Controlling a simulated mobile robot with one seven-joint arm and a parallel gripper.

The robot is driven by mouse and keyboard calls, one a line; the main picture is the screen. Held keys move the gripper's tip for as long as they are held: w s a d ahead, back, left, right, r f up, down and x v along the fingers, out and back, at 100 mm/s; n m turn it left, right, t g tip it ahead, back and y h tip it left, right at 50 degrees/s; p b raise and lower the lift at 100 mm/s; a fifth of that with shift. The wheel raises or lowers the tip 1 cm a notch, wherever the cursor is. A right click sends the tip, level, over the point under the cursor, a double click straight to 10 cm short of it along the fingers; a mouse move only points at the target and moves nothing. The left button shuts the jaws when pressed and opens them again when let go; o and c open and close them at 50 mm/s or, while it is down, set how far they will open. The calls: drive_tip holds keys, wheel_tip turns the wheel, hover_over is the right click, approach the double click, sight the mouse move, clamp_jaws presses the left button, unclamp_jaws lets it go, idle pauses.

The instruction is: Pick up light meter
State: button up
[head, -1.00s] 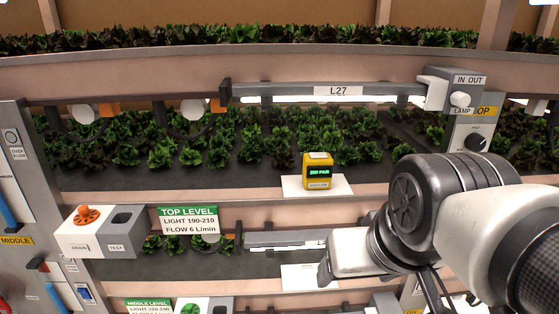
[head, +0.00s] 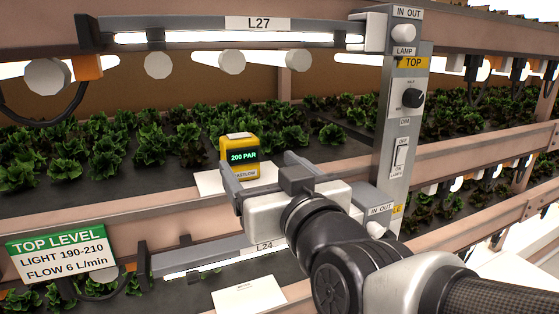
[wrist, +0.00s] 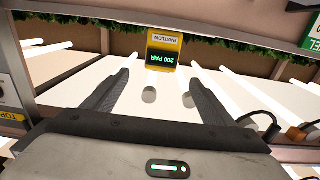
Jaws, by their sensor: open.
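The light meter (head: 241,157) is a small yellow box with a dark display reading 200 PAR. It stands upright on a white card (head: 208,182) at the front edge of the top lettuce tray. My gripper (head: 258,164) is open and empty, with its two fingers pointing toward the meter. In the wrist view the meter (wrist: 164,45) appears upside down, ahead of my gripper (wrist: 160,72) and roughly centred between the fingers. It seems to lie beyond the fingertips; contact is not visible.
A grey post (head: 404,130) with a dial and switch stands right of my gripper. The L27 lamp bar (head: 195,28) hangs above. Lettuce plants (head: 110,155) fill the tray behind the meter. A green TOP LEVEL sign (head: 57,253) is at the lower left.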

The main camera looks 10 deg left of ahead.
sight(243, 148)
drive_tip(key=p+x, duration=0.4)
drive_tip(key=x, duration=0.6)
drive_tip(key=shift+w+a, duration=0.25)
drive_tip(key=shift+a, duration=0.1)
drive_tip(key=shift+p+x, duration=0.4)
drive_tip(key=shift+x, duration=2.6)
drive_tip(key=shift+f, duration=0.15)
drive_tip(key=c, duration=1.2)
drive_tip(key=shift+c, duration=0.9)
